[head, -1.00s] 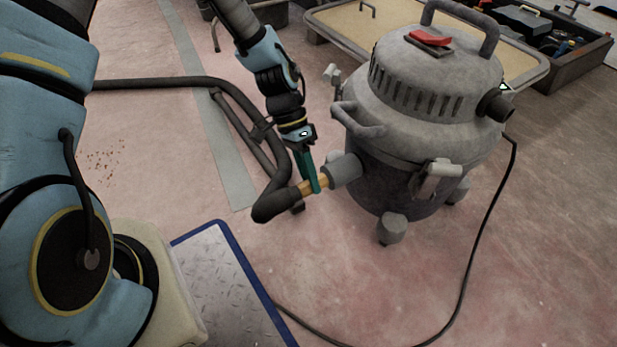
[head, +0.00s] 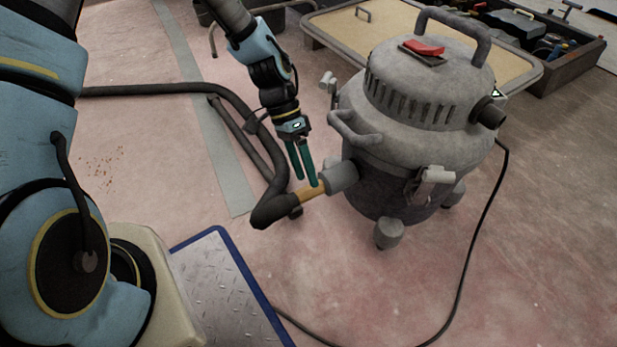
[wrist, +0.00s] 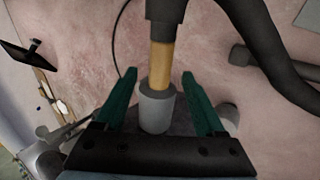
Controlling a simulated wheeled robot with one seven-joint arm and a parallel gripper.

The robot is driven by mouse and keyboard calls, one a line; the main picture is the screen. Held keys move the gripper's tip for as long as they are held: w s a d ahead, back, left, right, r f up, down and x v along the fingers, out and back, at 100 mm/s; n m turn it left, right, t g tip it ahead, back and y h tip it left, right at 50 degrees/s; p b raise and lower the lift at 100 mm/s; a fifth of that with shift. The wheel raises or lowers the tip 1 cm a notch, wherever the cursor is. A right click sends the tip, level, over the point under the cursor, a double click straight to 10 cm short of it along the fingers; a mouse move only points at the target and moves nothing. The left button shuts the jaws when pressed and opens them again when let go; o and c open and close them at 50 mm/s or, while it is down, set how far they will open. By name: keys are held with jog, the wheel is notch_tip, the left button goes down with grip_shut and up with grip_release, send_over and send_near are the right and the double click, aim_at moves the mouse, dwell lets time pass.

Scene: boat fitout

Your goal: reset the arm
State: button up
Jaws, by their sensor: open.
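My gripper (head: 307,182) has its two green fingers parted and empty, just above the tan hose cuff (head: 312,192). The cuff sits between the black hose end (head: 272,211) and the grey inlet of the vacuum (head: 425,125). In the wrist view the fingers of my gripper (wrist: 165,88) stand wide apart, with the tan cuff (wrist: 161,62) and the grey inlet (wrist: 156,110) showing between and beyond them. Neither finger visibly grips the cuff.
The grey vacuum with a red switch stands close to the right of my gripper. Its black cord (head: 470,255) runs over the floor. A tan-topped table (head: 345,25) and a toolbox tray (head: 570,70) are behind. A blue-edged metal plate (head: 220,285) lies in front.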

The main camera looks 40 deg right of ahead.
jog(key=p+v, duration=0.2)
jog(key=v, duration=0.5)
jog(key=shift+r, duration=0.2)
jog(key=w+a+r+n+t+p, duration=0.25)
jog(key=w+a+r+n, duration=0.25)
jog(key=w+a+r, duration=0.4)
jog(key=w+a+r+n+t+p, duration=0.15)
jog(key=a+r+n, duration=0.25)
jog(key=a, duration=0.4)
jog(key=a+r+n+t, duration=0.2)
jog(key=a+r+n, duration=0.2)
jog(key=a, duration=0.4)
jog(key=a+r+n+t+p, duration=0.1)
jog(key=a+r+n+t, duration=0.1)
jog(key=a+r+n, duration=0.45)
notch_tip(320, 180, up, 36)
jog(key=a+m+p, duration=0.2)
jog(key=p, duration=3.6)
